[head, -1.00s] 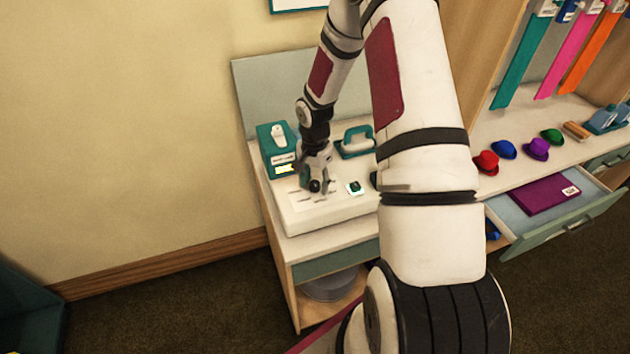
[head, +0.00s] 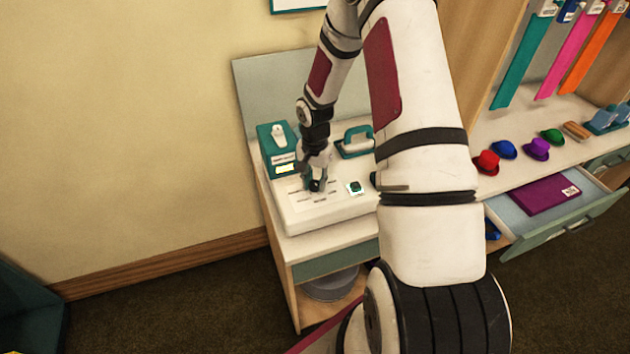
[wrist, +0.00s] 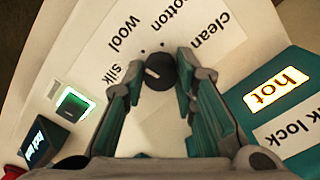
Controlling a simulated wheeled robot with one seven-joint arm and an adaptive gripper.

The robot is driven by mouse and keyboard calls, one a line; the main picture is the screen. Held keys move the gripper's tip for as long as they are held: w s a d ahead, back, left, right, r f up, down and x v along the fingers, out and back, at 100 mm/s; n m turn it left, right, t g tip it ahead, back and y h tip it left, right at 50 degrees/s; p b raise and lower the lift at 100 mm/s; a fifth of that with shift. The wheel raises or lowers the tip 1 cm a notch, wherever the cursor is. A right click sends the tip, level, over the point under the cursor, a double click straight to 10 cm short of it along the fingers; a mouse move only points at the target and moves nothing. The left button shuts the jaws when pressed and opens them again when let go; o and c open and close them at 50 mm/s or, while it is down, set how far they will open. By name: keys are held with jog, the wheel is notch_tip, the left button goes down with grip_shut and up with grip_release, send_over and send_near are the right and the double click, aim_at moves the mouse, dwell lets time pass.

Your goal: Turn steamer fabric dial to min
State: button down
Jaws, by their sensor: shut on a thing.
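The steamer's fabric dial (wrist: 160,71) is a round black knob with a short white pointer mark. It stands on the white panel of the steamer base (head: 335,212). My gripper (wrist: 160,68) is shut on the dial, one teal-lined finger on each side; the fingers also show over the panel in the head view (head: 316,184). In the wrist view the panel label (wrist: 140,35) reads clean, cotton, wool and silk around the dial. I cannot read a min mark. The dial is mostly hidden by the gripper in the head view.
A green-lit square button (wrist: 75,103) is beside the dial. A teal box with a lit "hot" display (wrist: 275,90) stands on the other side. A teal-handled iron-like item (head: 356,142) is behind. Right lie small hats (head: 487,162) and an open drawer (head: 585,220).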

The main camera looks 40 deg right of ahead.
jog(key=n, duration=0.4)
jog(key=shift+n, duration=0.3)
jog(key=n, duration=0.4)
jog(key=shift+n, duration=0.3)
jog(key=n, duration=0.4)
jog(key=shift+p, duration=0.35)
jog(key=shift+n, duration=2.4)
jog(key=c, duration=1.3)
grip_release()
jog(key=shift+r, duration=0.1)
